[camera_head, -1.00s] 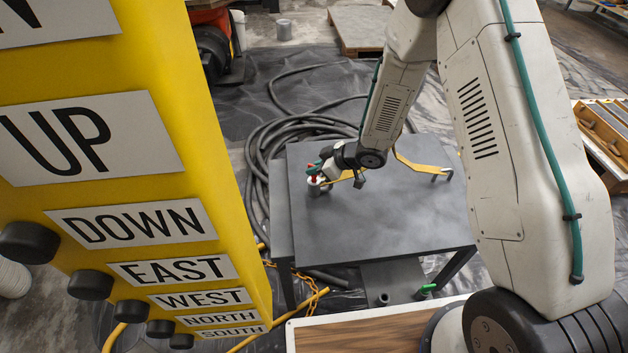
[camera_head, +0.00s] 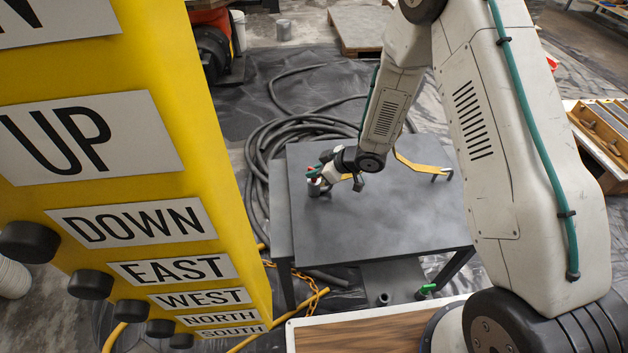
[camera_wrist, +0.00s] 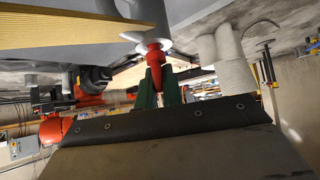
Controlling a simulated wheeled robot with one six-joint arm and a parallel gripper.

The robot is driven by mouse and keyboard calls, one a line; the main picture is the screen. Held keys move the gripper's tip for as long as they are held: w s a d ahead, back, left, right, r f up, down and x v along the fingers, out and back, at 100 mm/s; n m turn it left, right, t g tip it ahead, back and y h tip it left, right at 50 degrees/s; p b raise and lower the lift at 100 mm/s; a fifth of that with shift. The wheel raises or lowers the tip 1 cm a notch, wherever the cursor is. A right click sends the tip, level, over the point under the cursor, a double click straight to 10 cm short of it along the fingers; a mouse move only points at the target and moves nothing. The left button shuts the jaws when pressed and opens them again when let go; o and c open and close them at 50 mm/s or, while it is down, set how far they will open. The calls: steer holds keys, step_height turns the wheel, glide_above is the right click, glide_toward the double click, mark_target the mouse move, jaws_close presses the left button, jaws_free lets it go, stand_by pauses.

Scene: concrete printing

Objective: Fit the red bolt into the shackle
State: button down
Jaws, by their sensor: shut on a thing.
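In the wrist view the red bolt (camera_wrist: 155,62) is between the green fingertips of my gripper (camera_wrist: 158,88), which is shut on it. The bolt's far end meets a pale round rim beside a grey rounded part (camera_wrist: 146,12). I cannot tell whether this is the shackle or whether the bolt is inside it. In the head view my gripper (camera_head: 314,172) is at the left side of the dark table, just above a small grey cylindrical piece (camera_head: 314,188). The bolt is mostly hidden there, and the shackle is not clear.
A yellow bar (camera_head: 420,165) is on the dark table (camera_head: 390,225) behind my wrist; a yellow beam (camera_wrist: 60,38) crosses the wrist view close to the bolt. The table's front and middle are clear. Coiled dark hose (camera_head: 258,150) lies left; a yellow control box (camera_head: 120,150) fills the near left.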

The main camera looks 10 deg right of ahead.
steer(key=m+t, duration=0.1)
steer(key=m+h, duration=0.1)
steer(key=m, duration=0.1)
steer(key=shift+s+a+t+h, duration=0.1)
steer(key=shift+s+t+h, duration=0.05)
steer(key=shift+t+h, duration=0.2)
steer(key=shift+f+m+t+h, duration=0.1)
steer(key=shift+m+t+h, duration=0.55)
steer(key=shift+m, duration=0.35)
steer(key=shift+m+h, duration=0.4)
steer(key=shift+m, duration=0.2)
steer(key=m+t+h, duration=0.1)
steer(key=m+h, duration=0.1)
steer(key=shift+a+m, duration=0.1)
steer(key=shift+m, duration=0.2)
steer(key=shift+m+h, duration=0.5)
steer(key=shift+m, duration=0.2)
steer(key=shift+t, duration=0.3)
